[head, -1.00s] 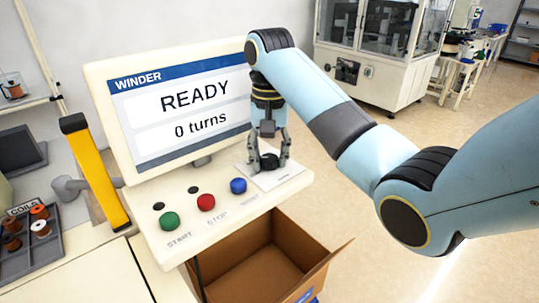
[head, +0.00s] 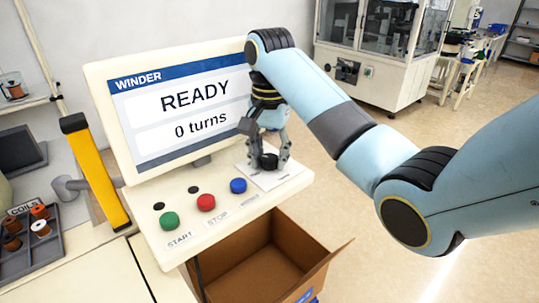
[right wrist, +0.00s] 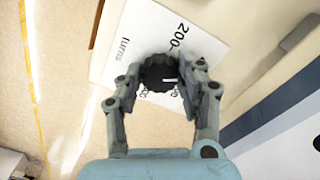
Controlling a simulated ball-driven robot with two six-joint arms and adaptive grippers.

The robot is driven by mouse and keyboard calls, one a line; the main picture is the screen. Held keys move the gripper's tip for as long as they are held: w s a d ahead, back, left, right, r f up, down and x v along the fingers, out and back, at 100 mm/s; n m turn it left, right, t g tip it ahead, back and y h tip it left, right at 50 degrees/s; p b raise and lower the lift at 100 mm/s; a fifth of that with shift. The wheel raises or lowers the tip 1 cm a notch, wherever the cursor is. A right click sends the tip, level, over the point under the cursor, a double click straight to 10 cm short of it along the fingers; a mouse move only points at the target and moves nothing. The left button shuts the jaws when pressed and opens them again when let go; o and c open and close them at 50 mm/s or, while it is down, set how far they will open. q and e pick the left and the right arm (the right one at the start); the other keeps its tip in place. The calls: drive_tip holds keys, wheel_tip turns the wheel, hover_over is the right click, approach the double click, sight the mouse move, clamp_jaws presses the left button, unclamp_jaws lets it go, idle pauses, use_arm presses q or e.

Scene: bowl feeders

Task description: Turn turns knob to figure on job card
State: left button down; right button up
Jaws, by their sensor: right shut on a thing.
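The black ribbed turns knob (head: 269,161) stands on a white dial plate (head: 286,178) at the right end of the winder's panel. My right gripper (head: 270,156) comes down from above and is shut on the knob. In the right wrist view the knob (right wrist: 157,70) sits between the fingertips, with a white mark on it. The dial plate (right wrist: 140,35) shows "200" and "turns" there; other figures are partly hidden by the fingers. The winder screen (head: 182,106) reads "READY" and "0 turns". I cannot make out a job card. My left gripper is not in view.
Green (head: 169,221), red (head: 206,202) and blue (head: 238,186) buttons stand left of the knob. An open cardboard box (head: 250,268) is below the panel. A yellow post (head: 95,175) and a coil tray (head: 35,250) are at the left.

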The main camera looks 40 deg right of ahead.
drive_tip(key=o, duration=1.2)
drive_tip(key=shift+c, duration=0.2)
drive_tip(key=shift+n, duration=0.3)
